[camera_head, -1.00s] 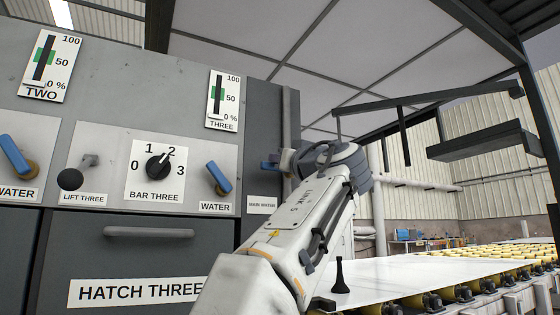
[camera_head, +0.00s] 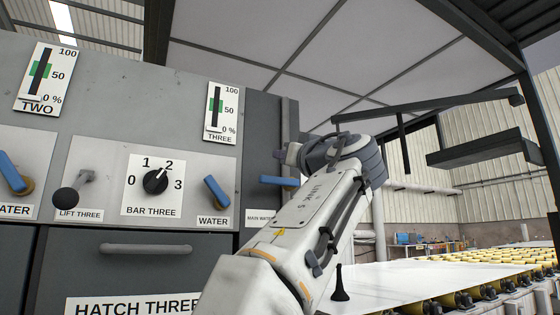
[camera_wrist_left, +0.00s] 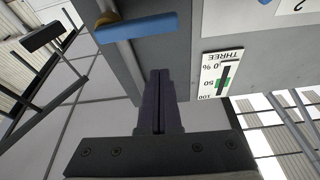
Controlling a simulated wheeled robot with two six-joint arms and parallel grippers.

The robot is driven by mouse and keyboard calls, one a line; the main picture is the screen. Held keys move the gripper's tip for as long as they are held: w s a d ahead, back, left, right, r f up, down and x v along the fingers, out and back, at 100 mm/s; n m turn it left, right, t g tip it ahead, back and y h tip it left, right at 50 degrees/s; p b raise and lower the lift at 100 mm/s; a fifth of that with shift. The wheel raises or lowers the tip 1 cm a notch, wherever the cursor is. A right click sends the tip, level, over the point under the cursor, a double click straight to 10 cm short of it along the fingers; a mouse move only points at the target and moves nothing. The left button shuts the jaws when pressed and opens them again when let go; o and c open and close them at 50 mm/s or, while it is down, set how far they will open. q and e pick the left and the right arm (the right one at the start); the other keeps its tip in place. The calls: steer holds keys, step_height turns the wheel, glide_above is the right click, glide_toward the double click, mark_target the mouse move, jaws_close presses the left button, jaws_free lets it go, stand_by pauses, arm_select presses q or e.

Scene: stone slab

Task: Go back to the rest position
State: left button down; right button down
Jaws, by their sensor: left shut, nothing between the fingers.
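My left arm rises from the bottom of the head view, its wrist beside the right edge of the control panel (camera_head: 150,75). My left gripper (camera_wrist_left: 160,72) shows in the wrist view with its two dark fingers together and nothing between them. It points along the panel's face, apart from the blue main water lever (camera_wrist_left: 130,33). That lever also stands out sideways, clear of the wrist, in the head view (camera_head: 278,180). In the head view the fingers are mostly hidden by the wrist. My right gripper is not in view.
The panel carries the bar three dial (camera_head: 155,181), at about 2, the lift three lever (camera_head: 66,199), a blue water lever (camera_head: 216,192) and the gauge three (camera_head: 222,112). A white slab (camera_head: 385,282) and yellow rollers (camera_head: 470,265) lie at right. A dark overhead frame (camera_head: 435,105) hangs beyond the wrist.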

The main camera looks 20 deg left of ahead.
arm_select(q)
steer(key=b+v, duration=0.2)
steer(key=v, duration=0.5)
steer(key=w+d+f+m+h, duration=0.4)
steer(key=f+m, duration=0.1)
steer(key=f, duration=0.4)
steer(key=w+d+f+m+h, duration=0.3)
steer(key=d+f+m+h, duration=0.15)
steer(key=f, duration=0.35)
steer(key=s+d+f+m+g+h, duration=0.1)
steer(key=d+f+m+g+h, duration=0.1)
steer(key=f, duration=0.7)
steer(key=s+d+f+m+g+h, duration=0.2)
steer(key=f+m+h, duration=0.1)
steer(key=f, duration=0.7)
steer(key=s+f+m+g+h, duration=0.3)
steer(key=s+f+g, duration=0.7)
steer(key=s+f, duration=1.8)
step_height(320, 180, up, 36)
steer(key=n+p, duration=0.1)
steer(key=p, duration=3.7)
steer(key=shift+d+r+h+p, duration=0.2)
steer(key=shift+h+p, duration=0.1)
steer(key=shift+h, duration=0.15)
steer(key=shift+w+n, duration=0.1)
steer(key=shift+n, duration=0.15)
